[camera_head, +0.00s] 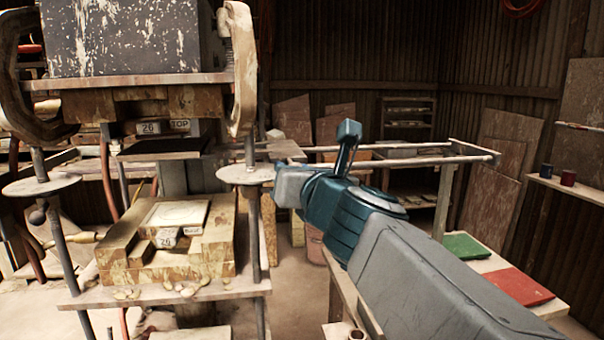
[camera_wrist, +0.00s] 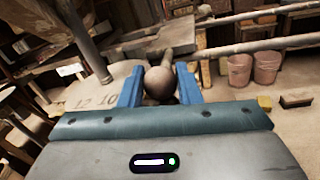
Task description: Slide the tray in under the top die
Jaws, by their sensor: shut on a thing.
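My gripper (camera_wrist: 160,88) has its two blue fingers on either side of a round ball knob (camera_wrist: 159,84) on a short stem, and is shut on it. The stem points to a flat plate (camera_wrist: 138,47) beyond, which looks like the tray. In the head view a flat brown piece (camera_head: 285,149) lies at the near end of the rails, right of the press; it seems to be the same tray. The top die (camera_head: 180,127), labelled 26 TOP, hangs in the press, left of it. In the head view my gripper (camera_head: 279,190) is beside the press's right disc; its fingers are unclear there.
The press's right disc (camera_head: 246,175) and post are close to my gripper. A base die (camera_head: 178,215) sits on wooden blocks below the top die. Two rails (camera_head: 420,160) run right from the press. A green (camera_head: 462,247) and a red board (camera_head: 519,287) lie on a low bench.

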